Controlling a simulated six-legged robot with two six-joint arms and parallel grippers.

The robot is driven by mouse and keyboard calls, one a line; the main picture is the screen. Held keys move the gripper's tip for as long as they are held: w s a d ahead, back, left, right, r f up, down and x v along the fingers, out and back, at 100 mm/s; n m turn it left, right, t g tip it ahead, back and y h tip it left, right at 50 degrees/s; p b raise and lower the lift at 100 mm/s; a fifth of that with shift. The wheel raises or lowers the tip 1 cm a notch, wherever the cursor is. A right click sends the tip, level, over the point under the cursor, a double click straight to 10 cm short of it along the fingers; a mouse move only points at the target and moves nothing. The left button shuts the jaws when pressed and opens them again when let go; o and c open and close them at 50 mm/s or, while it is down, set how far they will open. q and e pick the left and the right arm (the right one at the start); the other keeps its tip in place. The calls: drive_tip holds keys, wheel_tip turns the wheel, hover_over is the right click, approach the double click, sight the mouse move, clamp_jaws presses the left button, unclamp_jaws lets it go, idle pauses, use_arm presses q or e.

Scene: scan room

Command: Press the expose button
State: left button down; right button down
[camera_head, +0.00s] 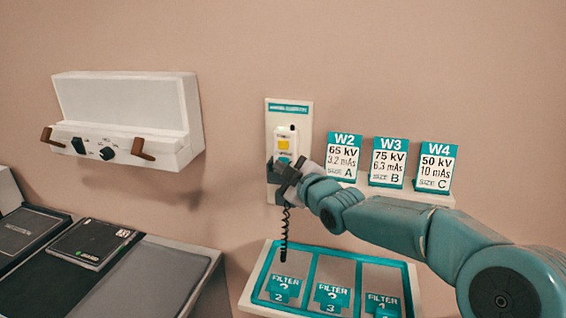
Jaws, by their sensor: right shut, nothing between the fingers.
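A white hand switch (285,139) with a yellow patch hangs in a holder on a pale wall plate (305,112). A dark coiled cord (286,225) hangs below it. I cannot tell for sure which part is the expose button. My right gripper (279,166) is shut and empty. Its dark fingers are in front of the lower part of the hand switch and hide it. I cannot tell whether they touch it. My left gripper is not in view.
Three cards, W2 (345,158), W3 (388,161) and W4 (436,166), stand on a wall ledge. A teal-edged filter tray (262,271) lies below. A white wall box (125,100) with brown handles is at left, above a dark table (165,268).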

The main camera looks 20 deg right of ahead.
drive_tip(key=shift+w+d+p, duration=0.25)
drive_tip(key=shift+w+p, duration=0.05)
drive_tip(key=shift+w, duration=0.1)
idle(0.5)
drive_tip(key=s+a+b, duration=0.1)
drive_tip(key=b, duration=0.1)
drive_tip(key=shift+s+b, duration=0.25)
drive_tip(key=shift+b, duration=0.15)
idle(0.4)
drive_tip(key=s+a+b, duration=0.1)
drive_tip(key=s+b, duration=0.1)
drive_tip(key=b, duration=0.1)
drive_tip(key=s+a+b, duration=0.1)
drive_tip(key=s, duration=0.1)
drive_tip(key=shift+a, duration=0.35)
